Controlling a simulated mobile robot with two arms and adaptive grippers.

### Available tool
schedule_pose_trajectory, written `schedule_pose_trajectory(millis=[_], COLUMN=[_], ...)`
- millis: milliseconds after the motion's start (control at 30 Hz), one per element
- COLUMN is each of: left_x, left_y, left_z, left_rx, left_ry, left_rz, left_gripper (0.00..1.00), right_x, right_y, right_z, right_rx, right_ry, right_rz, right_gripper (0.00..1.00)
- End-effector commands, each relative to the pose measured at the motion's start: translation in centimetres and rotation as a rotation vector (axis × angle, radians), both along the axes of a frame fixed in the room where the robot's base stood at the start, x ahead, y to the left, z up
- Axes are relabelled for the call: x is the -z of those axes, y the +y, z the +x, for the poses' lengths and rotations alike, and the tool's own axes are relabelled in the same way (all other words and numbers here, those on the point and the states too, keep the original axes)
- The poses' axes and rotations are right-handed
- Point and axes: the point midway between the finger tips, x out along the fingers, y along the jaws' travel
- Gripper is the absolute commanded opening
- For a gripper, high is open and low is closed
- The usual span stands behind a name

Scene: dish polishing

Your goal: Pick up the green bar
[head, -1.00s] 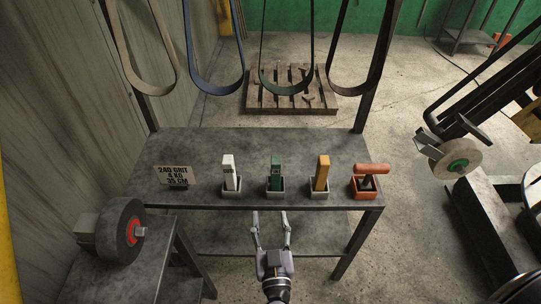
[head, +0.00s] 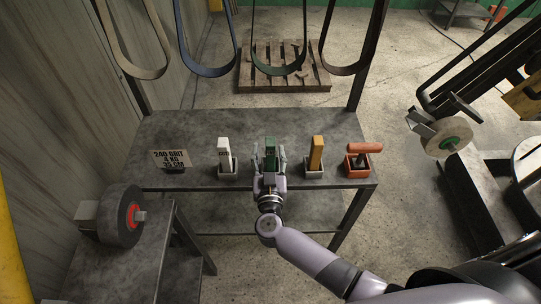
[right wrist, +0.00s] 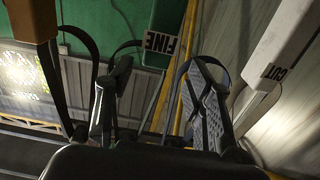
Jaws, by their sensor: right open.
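The green bar (head: 270,146) stands upright in its small grey holder on the dark workbench. My right gripper (head: 269,156) is open at the bench's front edge, with one finger on each side of the bar in the head view. In the right wrist view the green bar (right wrist: 165,32), labelled "FINE", shows between the two spread fingers of my right gripper (right wrist: 155,85), and a gap shows beside each finger. The gripper hides much of the holder in the head view. My left gripper is not in view.
A white bar (head: 224,150) stands left of the green one and an orange bar (head: 317,150) right of it. A sign (head: 170,158) stands at left. Belts (head: 280,70) hang above the bench's back.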

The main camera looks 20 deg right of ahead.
Motion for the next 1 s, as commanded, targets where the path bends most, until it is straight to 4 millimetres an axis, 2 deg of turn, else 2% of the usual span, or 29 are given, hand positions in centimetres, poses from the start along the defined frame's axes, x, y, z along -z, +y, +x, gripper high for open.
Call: schedule_pose_trajectory(millis=[300,600,1000], left_x=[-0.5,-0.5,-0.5], left_y=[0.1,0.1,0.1], left_z=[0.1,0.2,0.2], left_rx=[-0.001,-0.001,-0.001], left_ry=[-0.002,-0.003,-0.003], left_rz=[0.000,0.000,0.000], left_gripper=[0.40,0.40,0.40], right_x=[0.1,0.2,0.2], right_y=[-1.8,-1.9,-1.9], right_z=[4.1,4.6,4.5], right_rx=[0.000,0.000,0.001], right_ry=[-0.002,-0.002,-0.002], right_rz=[-0.003,-0.001,-0.001], right_gripper=[0.48,0.48,0.22])
